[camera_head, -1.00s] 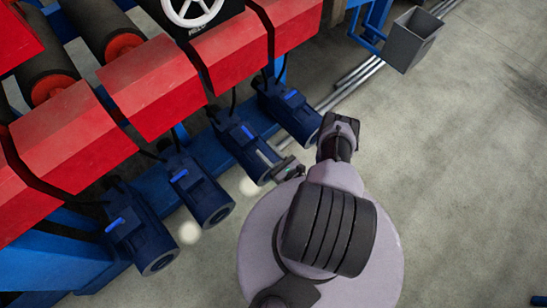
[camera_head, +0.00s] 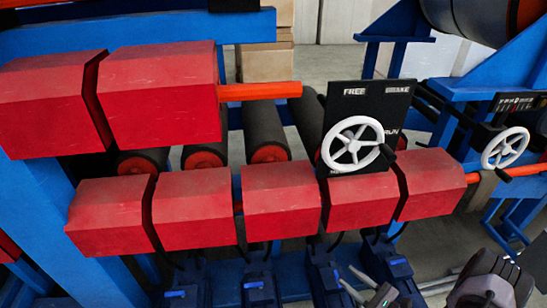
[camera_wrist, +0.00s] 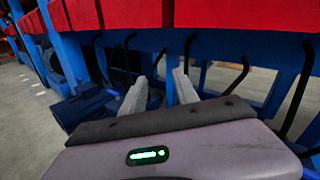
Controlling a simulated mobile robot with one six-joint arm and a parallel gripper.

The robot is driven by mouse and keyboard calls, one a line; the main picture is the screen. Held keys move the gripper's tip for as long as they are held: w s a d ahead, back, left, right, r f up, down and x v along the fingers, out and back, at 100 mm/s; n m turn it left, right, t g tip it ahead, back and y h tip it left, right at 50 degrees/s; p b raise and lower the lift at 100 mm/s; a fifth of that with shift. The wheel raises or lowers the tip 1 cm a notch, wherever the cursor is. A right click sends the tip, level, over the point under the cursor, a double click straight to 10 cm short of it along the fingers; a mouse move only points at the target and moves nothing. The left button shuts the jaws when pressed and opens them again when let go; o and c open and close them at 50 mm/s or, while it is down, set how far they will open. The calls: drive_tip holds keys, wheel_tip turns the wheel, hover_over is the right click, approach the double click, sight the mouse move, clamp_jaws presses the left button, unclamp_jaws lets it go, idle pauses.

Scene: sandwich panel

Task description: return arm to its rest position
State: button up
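My gripper (camera_head: 347,276) is low at the right in the head view, in front of the blue motors under the red covers. Its two pale fingers point up and left. In the wrist view my gripper (camera_wrist: 159,77) has its fingers apart with nothing between them, so it is open and empty. My dark arm joint shows at the bottom right of the head view; most of the arm is out of frame.
Red covers (camera_head: 282,200) run across the blue machine frame (camera_head: 85,245), close ahead. A black panel with a white handwheel (camera_head: 352,145) stands above them. Blue motors (camera_head: 260,287) and dark cables hang below. A second handwheel (camera_head: 505,147) is at the right.

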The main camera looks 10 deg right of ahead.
drive_tip(key=a+r+n+g+y, duration=0.1)
drive_tip(key=a+r+n+g, duration=0.5)
drive_tip(key=r, duration=0.4)
drive_tip(key=a+r+n+g+y, duration=0.1)
drive_tip(key=a+r+n+g, duration=0.5)
drive_tip(key=r, duration=0.5)
drive_tip(key=s+a+r+n+t+h, duration=0.1)
drive_tip(key=s+a+r+n+h, duration=0.2)
drive_tip(key=s+r+n+h, duration=0.2)
drive_tip(key=s+a+r+n+t+h, duration=0.2)
drive_tip(key=s+r+n+h, duration=0.3)
drive_tip(key=s+r, duration=0.6)
drive_tip(key=shift+a+r+h, duration=0.25)
drive_tip(key=shift+a+h, duration=0.05)
drive_tip(key=shift+a, duration=0.5)
drive_tip(key=shift+s, duration=0.1)
